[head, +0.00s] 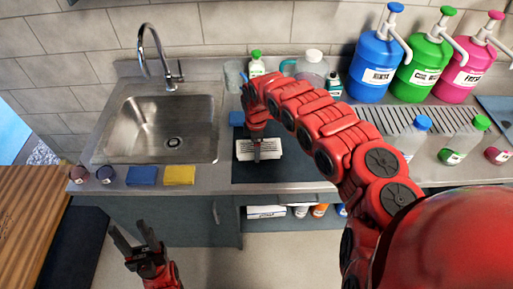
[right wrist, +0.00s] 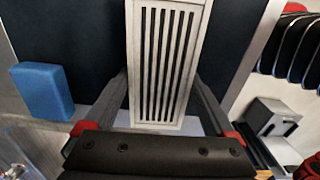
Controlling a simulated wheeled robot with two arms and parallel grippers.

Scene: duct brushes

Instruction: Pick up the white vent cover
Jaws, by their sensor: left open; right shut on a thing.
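The white vent cover (head: 272,149) is a slatted rectangle at the dark mat on the counter, right of the sink. In the right wrist view the vent cover (right wrist: 163,60) shows its long dark slots between my fingers. My right gripper (head: 256,150) reaches down over it, and its fingers (right wrist: 165,100) are shut on the vent cover's two long sides. I cannot tell whether the cover touches the mat. My left gripper (head: 140,245) is open and empty, low in front of the counter. My right arm hides part of the counter behind.
A dark mat (head: 290,172) lies beside the steel sink (head: 160,128). A blue sponge (right wrist: 42,90) lies near the cover. Blue (head: 142,176) and yellow (head: 180,175) sponges lie at the front edge. Large blue, green and pink pump jugs (head: 373,70) stand at the back right.

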